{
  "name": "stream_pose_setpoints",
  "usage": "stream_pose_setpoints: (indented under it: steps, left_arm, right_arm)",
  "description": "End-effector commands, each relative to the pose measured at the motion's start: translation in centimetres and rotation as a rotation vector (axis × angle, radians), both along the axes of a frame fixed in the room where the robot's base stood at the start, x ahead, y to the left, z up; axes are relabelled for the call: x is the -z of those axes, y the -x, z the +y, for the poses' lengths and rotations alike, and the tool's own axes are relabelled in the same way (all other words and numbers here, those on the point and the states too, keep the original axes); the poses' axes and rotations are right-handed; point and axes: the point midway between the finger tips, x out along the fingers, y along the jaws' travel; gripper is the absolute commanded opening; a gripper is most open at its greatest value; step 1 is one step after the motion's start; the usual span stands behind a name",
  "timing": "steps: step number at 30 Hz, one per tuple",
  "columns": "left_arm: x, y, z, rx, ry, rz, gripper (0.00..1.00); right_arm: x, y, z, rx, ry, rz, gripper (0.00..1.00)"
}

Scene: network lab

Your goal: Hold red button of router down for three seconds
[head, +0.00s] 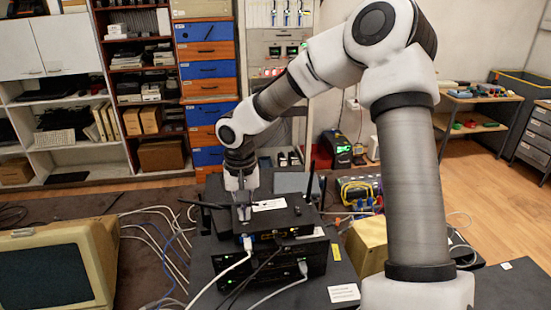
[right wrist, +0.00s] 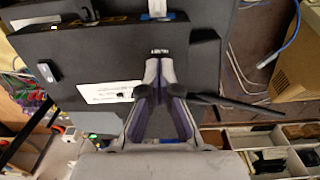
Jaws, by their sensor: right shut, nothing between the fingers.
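The router (head: 285,217) is a flat black box with upright antennas, stacked on another black box. Cables plug into its front. It also shows in the right wrist view (right wrist: 205,75), with a white label on its top. My right gripper (head: 243,212) is shut and empty, pointing down at the left part of the router's top. In the right wrist view its closed fingertips (right wrist: 159,62) lie over the top close to a small white marking. I cannot tell if they touch. No red button can be made out; the fingers may hide it. My left gripper is not in view.
A second black box (head: 310,262) with cables sits under the router on a dark table. An old beige monitor (head: 60,265) stands at the left. A yellowish box (head: 366,245) stands at the right. Loose cables (head: 165,235) lie to the left of the router.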

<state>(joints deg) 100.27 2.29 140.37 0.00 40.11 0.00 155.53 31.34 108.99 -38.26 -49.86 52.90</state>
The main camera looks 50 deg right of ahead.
Motion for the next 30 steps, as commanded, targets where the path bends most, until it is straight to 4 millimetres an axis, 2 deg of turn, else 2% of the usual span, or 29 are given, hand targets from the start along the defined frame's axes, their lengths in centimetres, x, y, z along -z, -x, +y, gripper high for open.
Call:
stream_pose_setpoints:
  steps: [16,30]
  left_arm:
    - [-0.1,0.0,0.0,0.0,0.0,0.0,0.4]
    - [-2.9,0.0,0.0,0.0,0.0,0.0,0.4]
  right_arm:
    - [-0.1,0.0,0.0,0.0,0.0,0.0,0.0]
    - [-3.5,0.0,0.0,0.0,0.0,0.0,0.0]
